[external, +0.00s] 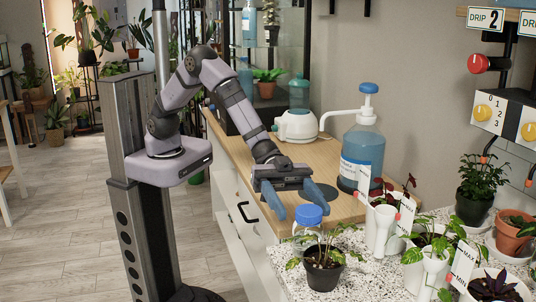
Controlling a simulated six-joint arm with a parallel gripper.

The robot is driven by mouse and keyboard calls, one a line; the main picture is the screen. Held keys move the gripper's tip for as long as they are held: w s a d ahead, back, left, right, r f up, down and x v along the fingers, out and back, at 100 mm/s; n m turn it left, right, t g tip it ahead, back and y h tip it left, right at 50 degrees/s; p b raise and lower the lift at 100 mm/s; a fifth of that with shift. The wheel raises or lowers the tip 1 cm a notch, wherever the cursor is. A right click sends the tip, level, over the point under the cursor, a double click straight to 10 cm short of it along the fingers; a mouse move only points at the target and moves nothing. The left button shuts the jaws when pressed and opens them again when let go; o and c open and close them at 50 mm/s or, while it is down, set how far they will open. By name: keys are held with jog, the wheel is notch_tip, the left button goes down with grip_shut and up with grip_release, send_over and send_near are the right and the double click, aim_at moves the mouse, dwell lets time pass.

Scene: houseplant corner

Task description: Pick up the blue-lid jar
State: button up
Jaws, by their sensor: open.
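The blue-lid jar (308,215) stands near the left front edge of the speckled counter, behind a small dark-potted plant. Its blue lid shows clearly; its clear body is partly hidden by the plant's leaves. My gripper (293,217) hangs just above and behind the jar with its blue fingers pointing toward the camera. The fingers are apart, one on the left and one to the right near the lid. Nothing shows held between them. I cannot tell whether a finger touches the lid.
A dark-potted plant (324,272) stands right in front of the jar. A large blue pump bottle (362,155) stands behind, to the right. White planters (381,228) with seedlings crowd the right. A kettle-like white and teal device (297,124) stands farther back on the wooden counter (237,150).

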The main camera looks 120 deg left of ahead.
aim_at(312, 220)
jog(key=shift+w+d+r+m+h+p, duration=0.1)
jog(key=shift+w+r+m+h+p, duration=0.25)
jog(key=shift+r+m+h, duration=0.25)
jog(key=shift+w+f+y, duration=0.1)
jog(key=shift+f+y, duration=0.2)
jog(key=shift+f, duration=0.35)
jog(key=shift+r+p+x, duration=0.15)
jog(key=shift+p+x, duration=0.3)
jog(key=shift+x, duration=1)
jog(key=shift+r+p+x, duration=0.15)
jog(key=shift+p+x, duration=0.3)
jog(key=shift+x, duration=1.85)
jog(key=shift+d+f, duration=0.1)
jog(key=c, duration=1.3)
jog(key=shift+c, duration=0.4)
